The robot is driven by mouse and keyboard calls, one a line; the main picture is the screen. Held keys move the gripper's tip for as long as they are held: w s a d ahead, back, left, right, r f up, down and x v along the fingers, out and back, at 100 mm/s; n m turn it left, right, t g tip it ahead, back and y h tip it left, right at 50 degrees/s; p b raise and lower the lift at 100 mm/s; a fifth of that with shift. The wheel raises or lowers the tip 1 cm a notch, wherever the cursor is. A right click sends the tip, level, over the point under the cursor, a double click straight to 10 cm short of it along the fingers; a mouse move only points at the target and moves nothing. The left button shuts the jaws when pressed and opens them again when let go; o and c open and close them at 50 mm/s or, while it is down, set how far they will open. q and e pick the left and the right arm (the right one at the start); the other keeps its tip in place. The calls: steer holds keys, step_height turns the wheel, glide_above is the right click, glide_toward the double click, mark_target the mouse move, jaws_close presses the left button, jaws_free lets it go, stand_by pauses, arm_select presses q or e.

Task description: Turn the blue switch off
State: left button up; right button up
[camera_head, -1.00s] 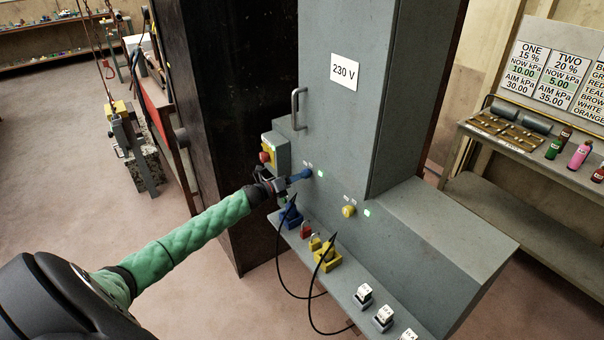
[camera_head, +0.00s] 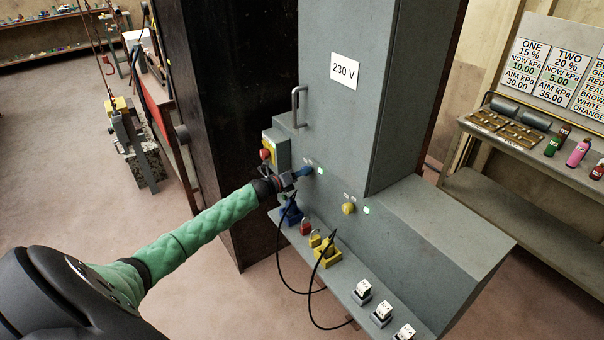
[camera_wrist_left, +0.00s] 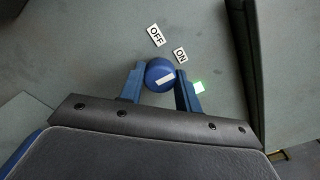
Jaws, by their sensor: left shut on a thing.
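The blue switch (camera_wrist_left: 160,74) is a round knob with a white pointer mark, on the grey cabinet face. Its mark slants up and right, toward the ON label (camera_wrist_left: 181,55) rather than the OFF label (camera_wrist_left: 156,35). A green lamp (camera_wrist_left: 199,87) glows beside it. My left gripper (camera_wrist_left: 161,84) has its blue fingers on either side of the knob and is shut on it. In the head view the left gripper (camera_head: 302,173) reaches the cabinet from the left and mostly hides the knob. My right gripper is out of view.
A yellow knob (camera_head: 348,208) with its own lit green lamp sits to the right. A red button on a yellow box (camera_head: 267,153) is just left. Below, a ledge holds padlocks (camera_head: 305,227), plugs with black cables and several white-topped blocks (camera_head: 362,290). A handle (camera_head: 297,106) is above.

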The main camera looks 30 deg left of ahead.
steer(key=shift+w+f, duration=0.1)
arm_select(q)
steer(key=shift+n+b, duration=1.35)
steer(key=shift+n, duration=7.55)
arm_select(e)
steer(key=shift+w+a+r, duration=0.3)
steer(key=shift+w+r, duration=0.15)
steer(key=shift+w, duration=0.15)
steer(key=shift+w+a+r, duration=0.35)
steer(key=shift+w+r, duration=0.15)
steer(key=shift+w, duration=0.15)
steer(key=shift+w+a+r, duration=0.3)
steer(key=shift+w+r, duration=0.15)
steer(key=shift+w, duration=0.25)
